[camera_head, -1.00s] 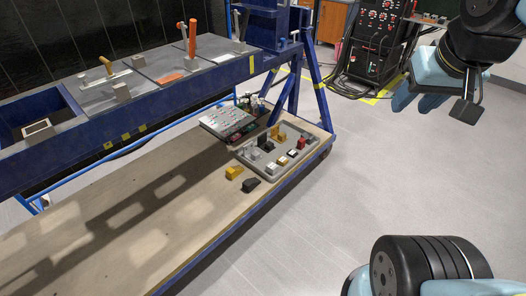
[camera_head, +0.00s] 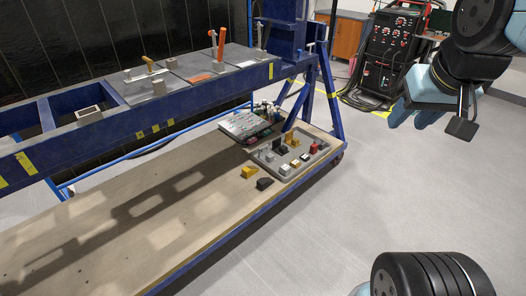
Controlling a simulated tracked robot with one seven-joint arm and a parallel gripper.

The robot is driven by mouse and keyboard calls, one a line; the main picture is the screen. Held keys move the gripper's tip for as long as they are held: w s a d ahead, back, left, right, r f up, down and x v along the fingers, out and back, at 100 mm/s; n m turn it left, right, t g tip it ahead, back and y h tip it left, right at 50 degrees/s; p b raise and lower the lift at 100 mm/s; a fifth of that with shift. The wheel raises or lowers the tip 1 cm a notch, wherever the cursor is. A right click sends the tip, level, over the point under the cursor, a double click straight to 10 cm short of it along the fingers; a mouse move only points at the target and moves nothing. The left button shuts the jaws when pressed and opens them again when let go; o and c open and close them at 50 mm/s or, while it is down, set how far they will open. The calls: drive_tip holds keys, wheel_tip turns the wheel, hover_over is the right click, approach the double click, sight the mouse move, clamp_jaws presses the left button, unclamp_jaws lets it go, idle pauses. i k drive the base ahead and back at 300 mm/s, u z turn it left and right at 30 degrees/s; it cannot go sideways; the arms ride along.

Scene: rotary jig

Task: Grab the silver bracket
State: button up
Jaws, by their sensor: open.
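Several small grey or silver pieces are in view, and I cannot tell for sure which one is the silver bracket. A silver, open box-shaped piece (camera_head: 88,115) sits on the blue jig beam at the left. A grey block (camera_head: 159,88) stands on the beam's plates. Small silver pieces also lie in the grey tray (camera_head: 312,163) on the lower wooden deck, among yellow, black and red ones. My gripper (camera_head: 442,120) is at the upper right, open and empty, over the floor and well apart from the jig and tray.
The wooden deck (camera_head: 130,225) is mostly bare. A yellow block (camera_head: 249,171) and a black block (camera_head: 264,184) lie beside the tray. Blue legs (camera_head: 330,100) rise at the deck's far end. A black welding cabinet (camera_head: 387,50) stands behind. The grey floor at right is clear.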

sight(267, 158)
drive_tip(key=u, duration=0.05)
drive_tip(key=i, duration=0.9)
drive_tip(key=z, duration=0.1)
